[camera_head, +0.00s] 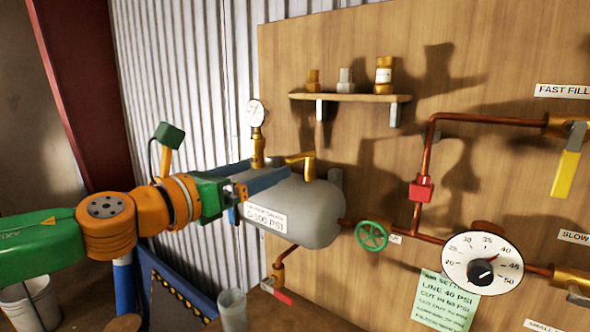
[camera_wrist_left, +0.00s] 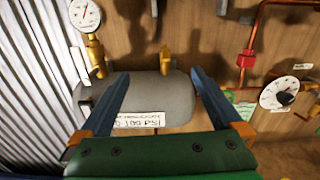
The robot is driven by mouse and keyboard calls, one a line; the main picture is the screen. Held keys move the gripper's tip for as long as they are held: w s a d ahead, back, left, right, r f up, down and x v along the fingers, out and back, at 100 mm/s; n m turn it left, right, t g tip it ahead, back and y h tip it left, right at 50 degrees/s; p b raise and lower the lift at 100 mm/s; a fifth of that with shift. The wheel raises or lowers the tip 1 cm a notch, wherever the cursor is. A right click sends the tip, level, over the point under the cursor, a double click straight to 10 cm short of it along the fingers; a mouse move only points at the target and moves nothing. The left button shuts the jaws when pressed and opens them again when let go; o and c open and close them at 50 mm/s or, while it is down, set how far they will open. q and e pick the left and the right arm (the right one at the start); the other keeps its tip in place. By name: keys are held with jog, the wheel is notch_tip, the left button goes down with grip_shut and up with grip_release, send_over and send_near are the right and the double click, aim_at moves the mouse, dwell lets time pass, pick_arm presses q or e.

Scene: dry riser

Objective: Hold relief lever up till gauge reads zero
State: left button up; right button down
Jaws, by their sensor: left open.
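The grey tank (camera_head: 325,212) is fixed to the wooden panel, with a label reading "0-100 PSI". A brass fitting with a side lever (camera_head: 308,163), likely the relief lever, stands on top; it also shows in the wrist view (camera_wrist_left: 166,60). A white round gauge (camera_head: 255,112) sits on a brass stem at the tank's left end and also shows in the wrist view (camera_wrist_left: 84,14); its reading is too small to tell. My left gripper (camera_head: 270,167) is open, its blue fingers reaching over the tank. In the wrist view the lever appears between the fingertips, apart from both.
A shelf (camera_head: 345,97) with brass and grey fittings is above. A green handwheel (camera_head: 372,235), copper pipes, a yellow lever (camera_head: 566,172) and a large dial (camera_head: 482,263) lie right. A red-handled drain valve (camera_head: 278,290) hangs below the tank, near a clear cup (camera_head: 233,310).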

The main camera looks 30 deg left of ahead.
aim_at(290, 161)
pick_arm(q)
jog(key=shift+m, duration=0.3)
jog(key=w, duration=0.2)
jog(key=w+d+p, duration=0.1)
jog(key=w, duration=0.2)
jog(key=w+p, duration=0.1)
jog(key=w, duration=0.2)
jog(key=shift+d, duration=0.25)
jog(key=shift+w, duration=0.45)
jog(key=shift+w+d+r, duration=0.1)
jog(key=shift+w+d, duration=0.1)
jog(key=shift+w, duration=0.05)
grip_shut()
dwell(0.6)
